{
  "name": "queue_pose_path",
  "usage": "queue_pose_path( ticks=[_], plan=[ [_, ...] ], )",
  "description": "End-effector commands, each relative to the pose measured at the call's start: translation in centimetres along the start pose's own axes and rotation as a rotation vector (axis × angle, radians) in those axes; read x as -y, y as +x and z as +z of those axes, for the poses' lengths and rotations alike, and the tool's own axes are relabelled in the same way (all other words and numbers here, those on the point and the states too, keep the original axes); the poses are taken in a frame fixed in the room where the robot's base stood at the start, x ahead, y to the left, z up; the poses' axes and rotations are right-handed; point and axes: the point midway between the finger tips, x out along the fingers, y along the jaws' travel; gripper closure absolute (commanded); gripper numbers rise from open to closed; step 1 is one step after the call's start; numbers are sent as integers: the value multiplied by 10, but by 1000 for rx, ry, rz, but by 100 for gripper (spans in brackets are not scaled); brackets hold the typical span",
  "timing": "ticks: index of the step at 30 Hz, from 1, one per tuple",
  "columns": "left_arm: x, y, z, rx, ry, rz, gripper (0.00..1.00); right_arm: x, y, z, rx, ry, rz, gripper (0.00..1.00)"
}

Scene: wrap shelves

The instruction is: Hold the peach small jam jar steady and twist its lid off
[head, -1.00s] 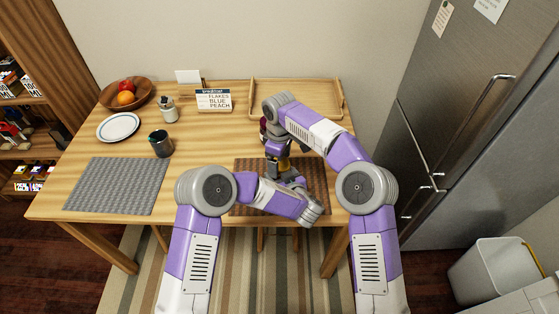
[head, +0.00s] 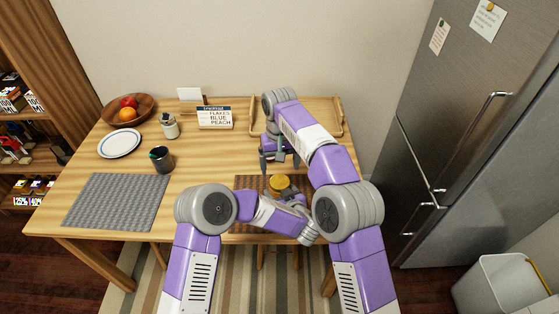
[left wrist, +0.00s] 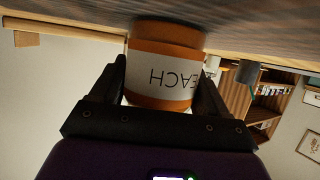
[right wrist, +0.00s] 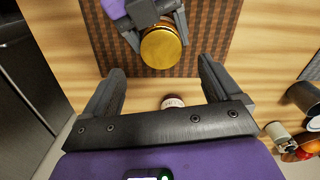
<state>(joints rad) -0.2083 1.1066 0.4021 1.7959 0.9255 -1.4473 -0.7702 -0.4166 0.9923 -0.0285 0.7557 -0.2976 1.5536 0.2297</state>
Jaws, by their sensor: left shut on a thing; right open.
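The peach jam jar (left wrist: 165,72) shows its white label, upside down, in the left wrist view. My left gripper (left wrist: 165,88) is shut around its side. In the head view the jar's gold lid (head: 279,182) shows over the brown placemat. The lid (right wrist: 161,46) also sits on the jar in the right wrist view, between my left gripper's fingers. I cannot tell whether it is loosened. My right gripper (head: 279,160) is open and empty, behind the jar and apart from it; its spread fingers also show in the right wrist view (right wrist: 161,72).
Another small jar (right wrist: 172,101) shows just beyond my right gripper's palm. A wooden tray (head: 338,128) lies at the back right. A sign (head: 215,118), white lidded jar (head: 170,127), dark mug (head: 161,159), plate (head: 120,144) and fruit bowl (head: 146,104) stand to the left. The grey placemat (head: 116,201) is bare.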

Motion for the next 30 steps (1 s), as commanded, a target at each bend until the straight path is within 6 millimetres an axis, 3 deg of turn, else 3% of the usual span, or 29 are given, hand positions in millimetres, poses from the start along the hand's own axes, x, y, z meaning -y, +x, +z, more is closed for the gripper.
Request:
queue_pose_path(
  ticks=[8,21,30],
  plan=[
    [0,0,0,0,-1,1,100,1,-7,-1,-16,200,-5,9],
    [-1,0,0,-1,-1,2,100,1,54,-2,-14,203,-5,9],
    [-1,0,0,-1,-1,2,100,1,69,-3,-17,202,-5,9]
  ],
)
